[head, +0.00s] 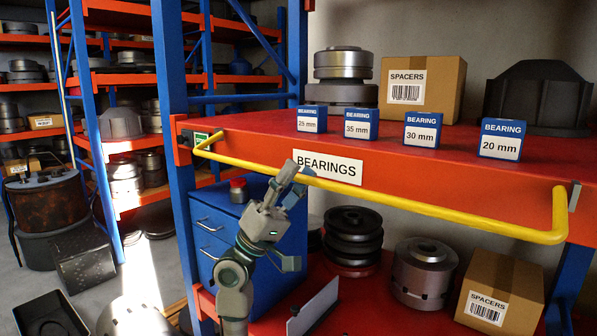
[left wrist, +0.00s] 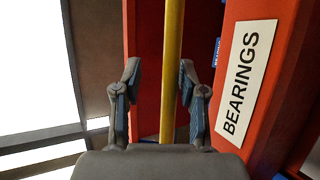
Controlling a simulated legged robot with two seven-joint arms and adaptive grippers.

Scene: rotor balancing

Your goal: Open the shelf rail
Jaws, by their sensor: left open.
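The yellow shelf rail (head: 430,207) runs across the front of the red shelf (head: 250,130), past the white BEARINGS label (head: 328,167). Its left end bends in at a green and white fitting (head: 201,138); its right end bends up to the shelf's right side. My left gripper (head: 296,178) is at the rail, just left of the label's middle. My right gripper is not in view.
Blue bearing boxes (head: 420,130) stand along the shelf's front, behind the rail. A SPACERS carton (head: 425,85) and metal rotors (head: 343,64) stand behind them. Below are a blue drawer cabinet (head: 213,235), a dark stacked part (head: 352,238) and another SPACERS carton (head: 502,288).

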